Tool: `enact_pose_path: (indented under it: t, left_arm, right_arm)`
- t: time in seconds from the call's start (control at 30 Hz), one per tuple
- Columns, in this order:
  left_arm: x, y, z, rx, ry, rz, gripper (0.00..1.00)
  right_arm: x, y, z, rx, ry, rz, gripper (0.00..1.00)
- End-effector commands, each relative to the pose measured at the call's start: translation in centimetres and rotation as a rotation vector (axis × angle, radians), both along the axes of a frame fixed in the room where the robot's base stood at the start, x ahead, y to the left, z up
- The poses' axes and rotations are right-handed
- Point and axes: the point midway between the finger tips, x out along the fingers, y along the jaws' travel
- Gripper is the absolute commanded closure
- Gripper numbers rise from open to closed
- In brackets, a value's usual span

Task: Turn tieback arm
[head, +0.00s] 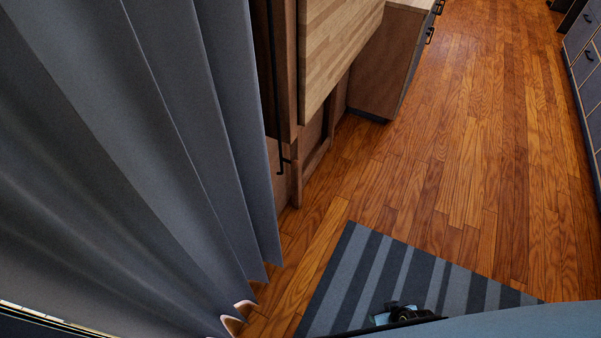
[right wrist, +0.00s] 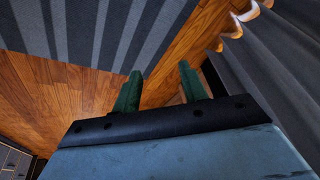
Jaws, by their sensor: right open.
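A grey pleated curtain (head: 150,130) hangs down the left side of the head view. A thin black rod (head: 275,90) runs down beside the curtain's right edge, with a small bracket near its lower end; I cannot tell whether it is the tieback arm. My right gripper (right wrist: 158,86) shows in the right wrist view with two green fingers apart and nothing between them. It is over the floor, apart from the curtain (right wrist: 275,60) at the right of that view. My left gripper is not in view.
A striped grey rug (head: 400,280) lies on the wooden floor (head: 460,150) at the bottom. A wooden cabinet (head: 385,65) stands beyond the rod, and a drawer unit (head: 585,65) is at the far right. The floor between them is clear.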

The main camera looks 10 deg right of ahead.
Motion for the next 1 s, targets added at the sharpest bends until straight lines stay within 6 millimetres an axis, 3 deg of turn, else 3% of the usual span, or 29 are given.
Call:
enact_pose_path:
  t: [0.03,0.2,0.4,0.5,0.63,0.8,1.0]
  left_arm:
    - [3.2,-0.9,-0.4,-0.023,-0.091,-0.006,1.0]
    - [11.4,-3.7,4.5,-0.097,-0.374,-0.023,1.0]
    - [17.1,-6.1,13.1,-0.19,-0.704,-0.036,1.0]
    - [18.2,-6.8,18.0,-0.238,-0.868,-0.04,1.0]
    - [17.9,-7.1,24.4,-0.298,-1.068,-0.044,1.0]
    - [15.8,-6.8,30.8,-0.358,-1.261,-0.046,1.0]
    - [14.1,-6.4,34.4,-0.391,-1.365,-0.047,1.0]
  right_arm:
    - [4.0,-0.3,-1.2,0.035,-0.057,-0.012,0.57]
    - [14.6,0.3,1.0,0.184,-0.231,-0.017,0.57]
    - [24.5,2.3,6.7,0.393,-0.452,0.06,0.57]
    - [28.0,3.8,10.6,0.502,-0.566,0.131,0.57]
    - [30.5,5.8,16.0,0.637,-0.708,0.243,0.57]
    - [31.2,7.7,21.9,0.772,-0.845,0.375,0.57]
    - [30.8,8.8,25.3,0.844,-0.917,0.45,0.57]
